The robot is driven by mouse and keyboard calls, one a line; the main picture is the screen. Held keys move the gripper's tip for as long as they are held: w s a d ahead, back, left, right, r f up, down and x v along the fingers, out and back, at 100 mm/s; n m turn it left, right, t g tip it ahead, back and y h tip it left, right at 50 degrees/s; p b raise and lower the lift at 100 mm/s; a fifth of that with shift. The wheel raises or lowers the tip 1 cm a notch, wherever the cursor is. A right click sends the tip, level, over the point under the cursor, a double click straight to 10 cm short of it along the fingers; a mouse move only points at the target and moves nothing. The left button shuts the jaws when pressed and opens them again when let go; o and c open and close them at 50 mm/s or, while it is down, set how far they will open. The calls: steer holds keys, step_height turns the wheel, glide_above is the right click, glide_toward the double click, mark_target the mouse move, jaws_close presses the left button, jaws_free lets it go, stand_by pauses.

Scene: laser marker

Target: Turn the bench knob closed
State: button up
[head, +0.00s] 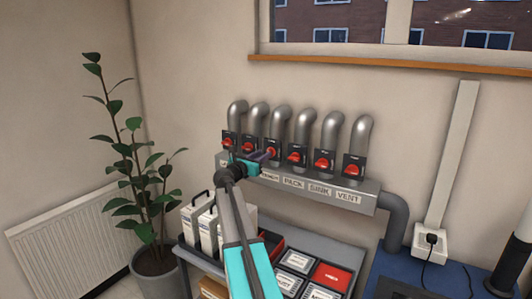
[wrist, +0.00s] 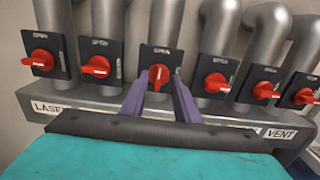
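The bench knob is a red rotary handle (wrist: 158,74) on a black plate, third from the left in a row of similar knobs. Its handle stands upright, in line with the word OPEN above it. In the head view the same knob (head: 271,152) sits above the partly covered BENCH label. My gripper (wrist: 162,82) is open, with its two purple fingers pointing at the knob, one on each side of the handle. I cannot tell whether they touch it. In the head view my gripper (head: 268,156) is close in front of the panel.
The neighbouring knobs (wrist: 97,67) and (wrist: 216,83) sit close on either side, their handles roughly sideways. Grey pipes (head: 305,124) rise above the knobs. A grey shelf (head: 335,247) with binders and boxes stands below. A potted plant (head: 126,150) is at the left.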

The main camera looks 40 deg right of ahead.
steer(key=shift+p+x, duration=0.3)
steer(key=shift+x, duration=1.5)
steer(key=shift+c, duration=0.3)
jaws_close()
steer(key=shift+f, duration=0.1)
